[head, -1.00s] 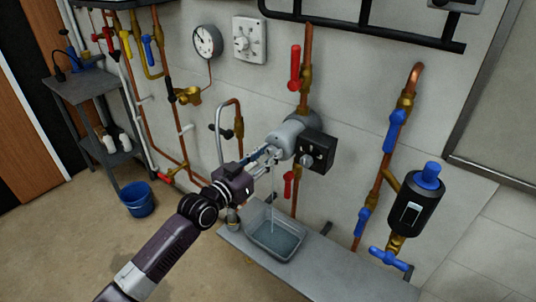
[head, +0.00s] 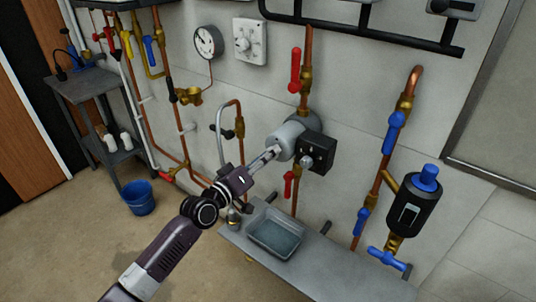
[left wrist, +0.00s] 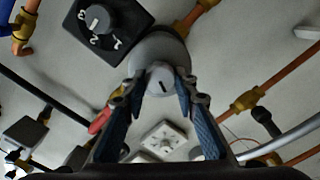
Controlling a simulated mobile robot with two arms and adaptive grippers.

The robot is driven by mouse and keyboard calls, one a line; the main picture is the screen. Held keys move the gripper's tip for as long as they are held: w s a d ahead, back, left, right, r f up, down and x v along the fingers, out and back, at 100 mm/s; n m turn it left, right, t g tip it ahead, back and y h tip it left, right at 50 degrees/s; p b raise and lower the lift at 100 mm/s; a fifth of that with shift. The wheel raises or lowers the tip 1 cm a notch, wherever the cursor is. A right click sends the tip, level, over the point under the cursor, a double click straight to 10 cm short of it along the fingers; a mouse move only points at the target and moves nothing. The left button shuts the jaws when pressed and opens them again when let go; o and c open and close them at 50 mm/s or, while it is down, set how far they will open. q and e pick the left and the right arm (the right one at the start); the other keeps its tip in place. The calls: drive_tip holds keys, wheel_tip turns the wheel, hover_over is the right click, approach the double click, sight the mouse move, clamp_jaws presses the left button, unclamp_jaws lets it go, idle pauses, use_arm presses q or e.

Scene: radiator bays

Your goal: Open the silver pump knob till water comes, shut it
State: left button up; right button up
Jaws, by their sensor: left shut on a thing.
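The pump (head: 287,138) is a grey round body on the wall pipe, with a black dial box (head: 316,151) on its right. Its silver knob (left wrist: 158,76) shows in the left wrist view as a small round end with a dark slot mark. My left gripper (head: 271,155) reaches to the front of the pump. Its two blue-padded fingers are shut on the knob, one on each side, as the left wrist view (left wrist: 161,86) shows. No water stream shows under the pump. My right gripper is out of view.
A clear tray (head: 260,247) with water stands on a grey bench (head: 323,277) below the pump. A black filter (head: 411,213) with blue valves is at the right. A red lever (head: 295,68) is above the pump. A blue bucket (head: 138,199) stands on the floor.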

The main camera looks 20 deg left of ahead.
use_arm(q)
drive_tip(key=shift+a+n, duration=0.1)
drive_tip(key=shift+n, duration=2.1)
drive_tip(key=o, duration=1.1)
drive_tip(key=shift+o, duration=0.2)
drive_tip(key=v, duration=1.2)
